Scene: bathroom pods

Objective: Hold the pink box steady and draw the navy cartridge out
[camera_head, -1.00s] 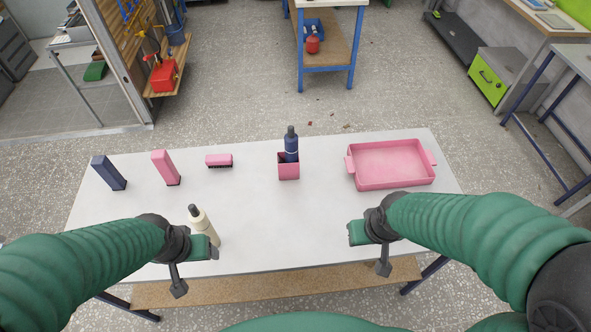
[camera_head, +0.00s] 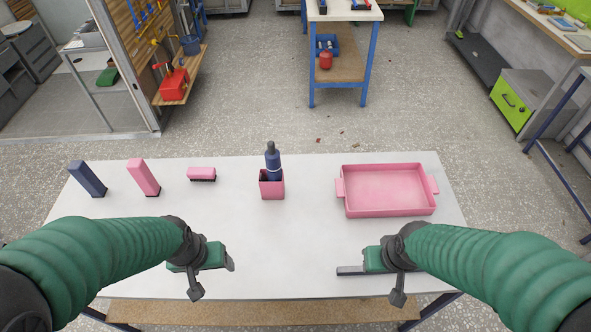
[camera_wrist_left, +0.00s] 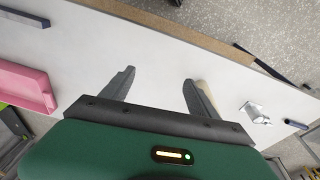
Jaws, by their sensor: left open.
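The small pink box (camera_head: 271,190) stands upright near the middle of the table. The navy cartridge (camera_head: 272,162), bottle-shaped with a dark cap, stands upright in it, its upper part showing above the rim. My left gripper (camera_head: 214,276) is in front and to the left of the box, apart from it. In the left wrist view its two fingers (camera_wrist_left: 157,88) are spread, with bare table between them. A cream object (camera_wrist_left: 207,97) shows partly behind one finger there. My right gripper (camera_head: 370,280) is in front and to the right of the box; its jaw opening is unclear.
A pink handled tray (camera_head: 388,191) sits at the right. A navy block (camera_head: 87,179), a pink block (camera_head: 144,178) and a pink brush (camera_head: 202,174) stand at the left. A thin grey bar (camera_head: 349,271) shows beside my right gripper. The table centre is clear.

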